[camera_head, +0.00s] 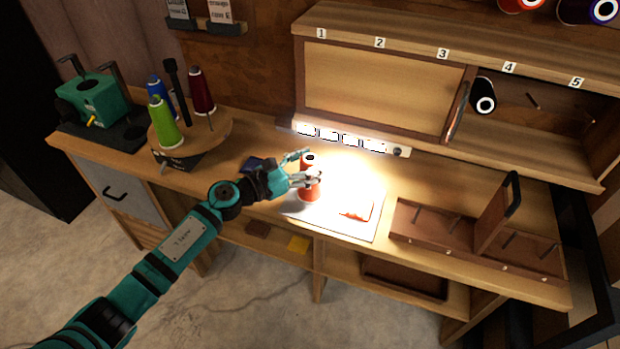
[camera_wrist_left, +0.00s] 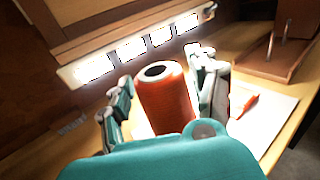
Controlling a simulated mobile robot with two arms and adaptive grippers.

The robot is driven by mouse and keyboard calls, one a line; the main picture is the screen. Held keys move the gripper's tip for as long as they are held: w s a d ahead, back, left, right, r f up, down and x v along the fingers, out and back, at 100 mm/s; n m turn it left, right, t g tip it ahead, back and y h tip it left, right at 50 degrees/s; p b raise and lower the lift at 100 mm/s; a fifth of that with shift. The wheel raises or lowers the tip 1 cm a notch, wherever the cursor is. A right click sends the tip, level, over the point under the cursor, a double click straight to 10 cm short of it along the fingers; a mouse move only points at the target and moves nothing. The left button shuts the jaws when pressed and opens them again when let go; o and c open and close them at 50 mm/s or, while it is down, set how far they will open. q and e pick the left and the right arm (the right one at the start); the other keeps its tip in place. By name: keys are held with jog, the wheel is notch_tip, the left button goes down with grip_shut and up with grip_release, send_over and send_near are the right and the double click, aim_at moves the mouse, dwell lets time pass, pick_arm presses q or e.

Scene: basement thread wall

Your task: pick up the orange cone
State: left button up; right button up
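The orange cone (camera_head: 310,191) stands upright on the white lit mat (camera_head: 350,229) on the workbench, with a dark hole in its top. It also shows in the left wrist view (camera_wrist_left: 165,100), large and between the fingers. My left gripper (camera_head: 311,164) is open, with its fingers on either side of the cone. In the left wrist view a gap shows between the cone and the left finger; contact on the right side cannot be told. The cone's lower part is hidden by the gripper in that view. My right gripper is not in view.
A small orange-red item (camera_head: 357,212) lies on the mat. A wooden peg rack (camera_head: 430,222) stands to the right. A round stand (camera_head: 205,137) with green, blue and dark red cones is at the left. A lit strip (camera_head: 345,139) and a numbered cabinet (camera_head: 385,88) lie behind.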

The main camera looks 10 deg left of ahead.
pick_arm(q)
grip_shut()
jog(key=shift+r, duration=0.1)
notch_tip(320, 180, up, 10)
jog(key=p, duration=0.3)
jog(key=shift+p, duration=0.4)
